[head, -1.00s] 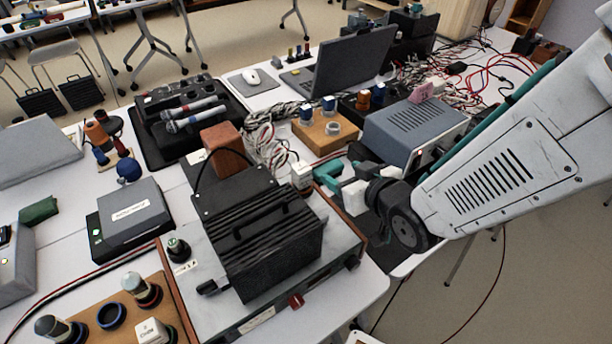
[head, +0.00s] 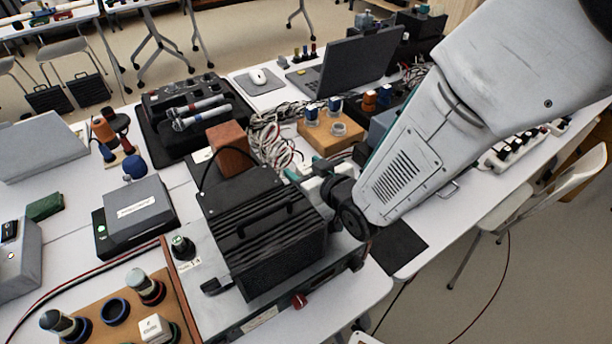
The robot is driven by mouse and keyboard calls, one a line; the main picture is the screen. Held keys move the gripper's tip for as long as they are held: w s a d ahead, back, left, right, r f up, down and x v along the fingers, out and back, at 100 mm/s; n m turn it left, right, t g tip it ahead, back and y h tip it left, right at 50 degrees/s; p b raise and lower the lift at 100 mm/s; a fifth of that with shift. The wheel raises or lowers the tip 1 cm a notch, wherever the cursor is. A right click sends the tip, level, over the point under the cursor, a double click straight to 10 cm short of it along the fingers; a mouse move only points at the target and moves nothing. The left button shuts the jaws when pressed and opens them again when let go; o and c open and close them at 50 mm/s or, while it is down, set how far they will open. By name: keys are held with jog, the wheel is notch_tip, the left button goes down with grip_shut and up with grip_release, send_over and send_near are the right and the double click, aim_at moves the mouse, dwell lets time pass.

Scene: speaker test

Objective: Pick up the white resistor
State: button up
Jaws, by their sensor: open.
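A small white block (head: 305,168), seemingly the white resistor, stands behind the ribbed black device, mostly hidden by my gripper. My gripper (head: 303,171) is open, with its teal fingers at this block, one seen to its left. I cannot tell whether they touch it. Another white block (head: 154,328), with dark lettering, sits on the brown board at the front left, far from my gripper.
The ribbed black device (head: 265,240) stands on a grey unit close in front of my gripper. A reddish-brown block (head: 229,147) and tangled cables (head: 272,140) are just behind. A wooden board (head: 326,135) with knobs and a laptop (head: 345,72) stand farther back.

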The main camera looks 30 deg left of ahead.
jog(key=c, duration=1.1)
